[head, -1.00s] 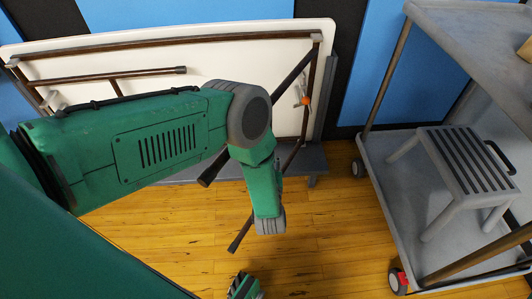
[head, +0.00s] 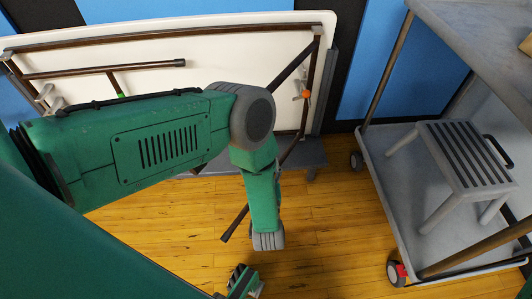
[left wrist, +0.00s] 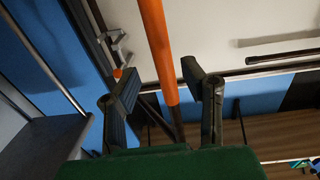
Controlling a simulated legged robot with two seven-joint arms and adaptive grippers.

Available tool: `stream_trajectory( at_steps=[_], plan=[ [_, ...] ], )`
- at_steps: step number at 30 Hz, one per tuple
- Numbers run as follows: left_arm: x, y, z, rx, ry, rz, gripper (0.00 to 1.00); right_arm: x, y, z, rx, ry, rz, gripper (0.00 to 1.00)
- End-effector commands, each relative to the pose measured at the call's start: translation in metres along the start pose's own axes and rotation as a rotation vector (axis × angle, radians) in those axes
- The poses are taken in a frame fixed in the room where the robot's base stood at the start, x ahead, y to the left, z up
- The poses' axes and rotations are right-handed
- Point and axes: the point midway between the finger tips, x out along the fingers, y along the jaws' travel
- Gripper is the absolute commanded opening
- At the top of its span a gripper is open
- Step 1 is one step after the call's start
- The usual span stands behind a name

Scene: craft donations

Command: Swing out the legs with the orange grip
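A folding table lies on its side against the wall, its white underside (head: 220,65) facing me. At its right end a dark leg frame (head: 290,67) stands out at an angle; its lower foot end (head: 233,224) shows beside my arm. In the left wrist view the orange grip (left wrist: 158,40) on a leg bar runs between the spread fingers of my left gripper (left wrist: 163,88), with gaps visible on both sides. In the head view the grip and left gripper are hidden behind my arm.
A small orange-tipped latch (head: 304,95) sits by the right leg. The left leg frame (head: 105,71) lies folded, with a green patch (head: 121,96). A grey trolley (head: 382,178) holding a slatted stool (head: 470,160) stands at right. Wooden floor (head: 320,230) is clear between.

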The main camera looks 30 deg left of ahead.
Motion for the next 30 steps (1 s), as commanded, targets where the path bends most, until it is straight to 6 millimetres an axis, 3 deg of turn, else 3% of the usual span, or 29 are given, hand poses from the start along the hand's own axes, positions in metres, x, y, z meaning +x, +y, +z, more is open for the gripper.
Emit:
stream_trajectory(
  at_steps=[3, 9, 21, 22, 24, 25, 30],
  plan=[
    [-0.028, 0.001, 0.001, 0.002, -0.004, 0.002, 0.38, 0.0, 0.001, 0.0, 0.0, 0.0, -0.001, 0.4],
    [-0.058, 0.001, 0.002, 0.002, -0.003, 0.002, 0.38, 0.001, 0.001, 0.0, 0.0, 0.0, -0.001, 0.4],
    [-0.067, -0.001, 0.002, 0.001, -0.003, -0.002, 0.38, 0.001, 0.0, -0.001, 0.0, -0.002, -0.001, 0.4],
    [-0.067, -0.001, 0.002, 0.002, -0.003, -0.002, 0.31, 0.001, 0.001, -0.001, 0.0, -0.002, -0.001, 0.4],
    [-0.067, -0.001, 0.002, 0.002, -0.002, -0.002, 0.06, 0.001, 0.001, -0.002, 0.0, -0.002, -0.001, 0.4],
    [-0.067, -0.001, 0.002, 0.002, -0.002, -0.002, 0.0, 0.001, 0.001, -0.002, 0.0, -0.002, -0.001, 0.4],
    [-0.063, -0.001, 0.002, -0.001, -0.022, 0.017, 0.0, 0.001, 0.001, -0.002, 0.0, -0.002, -0.001, 0.4]
  ],
)
